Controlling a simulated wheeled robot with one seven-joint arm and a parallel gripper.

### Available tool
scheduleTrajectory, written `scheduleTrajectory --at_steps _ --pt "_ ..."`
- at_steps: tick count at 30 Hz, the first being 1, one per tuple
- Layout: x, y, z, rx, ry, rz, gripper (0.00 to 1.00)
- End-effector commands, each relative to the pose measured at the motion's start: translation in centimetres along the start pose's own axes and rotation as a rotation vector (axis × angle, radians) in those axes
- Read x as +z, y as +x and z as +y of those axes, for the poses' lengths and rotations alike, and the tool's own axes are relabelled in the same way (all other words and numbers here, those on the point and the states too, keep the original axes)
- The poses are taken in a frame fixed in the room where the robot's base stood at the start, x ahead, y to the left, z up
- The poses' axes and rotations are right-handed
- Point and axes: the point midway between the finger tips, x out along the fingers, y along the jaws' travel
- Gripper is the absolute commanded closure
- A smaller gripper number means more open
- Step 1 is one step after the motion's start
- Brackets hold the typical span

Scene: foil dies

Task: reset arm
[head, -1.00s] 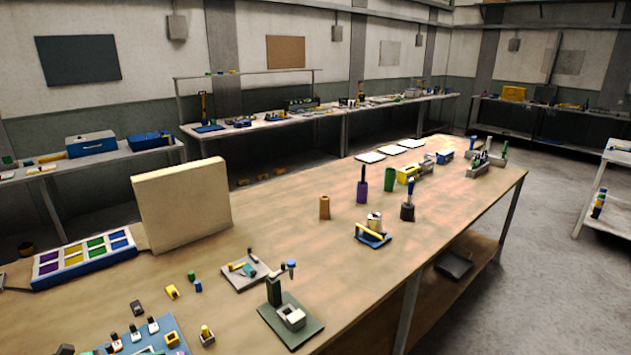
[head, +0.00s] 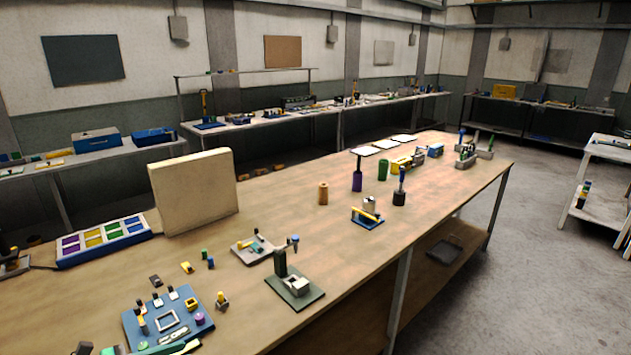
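My gripper and arm are not visible in the head view. The long wooden workbench (head: 300,215) runs from the lower left to the upper right. A small green press or stand (head: 291,285) with a grey block on its base stands near the bench's front edge. A blue board (head: 143,322) with several small parts and a pale square frame lies at the lower left. A tray with purple, yellow, green and blue compartments (head: 66,264) lies at the left, next to an upright cream panel (head: 196,190).
A brown cylinder (head: 323,193), a purple one (head: 357,181) and a green one (head: 382,170) stand mid-bench. A blue holder with a yellow bar (head: 367,220) sits near the front edge. Grey floor (head: 480,270) is clear at right, before a white shelf unit (head: 598,147).

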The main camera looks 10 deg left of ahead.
Motion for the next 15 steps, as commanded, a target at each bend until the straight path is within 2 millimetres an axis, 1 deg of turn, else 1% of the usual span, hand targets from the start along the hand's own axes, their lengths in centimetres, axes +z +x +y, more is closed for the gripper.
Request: scheduleTrajectory --at_steps 1,5,8,9,11,12,14,15 --pt "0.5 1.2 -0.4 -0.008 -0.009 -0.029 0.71" --pt "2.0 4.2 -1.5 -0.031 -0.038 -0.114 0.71" --pt "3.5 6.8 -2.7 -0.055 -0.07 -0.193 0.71" --pt "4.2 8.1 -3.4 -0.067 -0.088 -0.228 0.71" --pt "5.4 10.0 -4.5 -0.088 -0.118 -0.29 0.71" --pt "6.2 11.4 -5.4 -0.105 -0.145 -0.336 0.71" --pt "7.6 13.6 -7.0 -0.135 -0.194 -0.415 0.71" --pt "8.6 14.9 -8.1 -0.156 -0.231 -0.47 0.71"
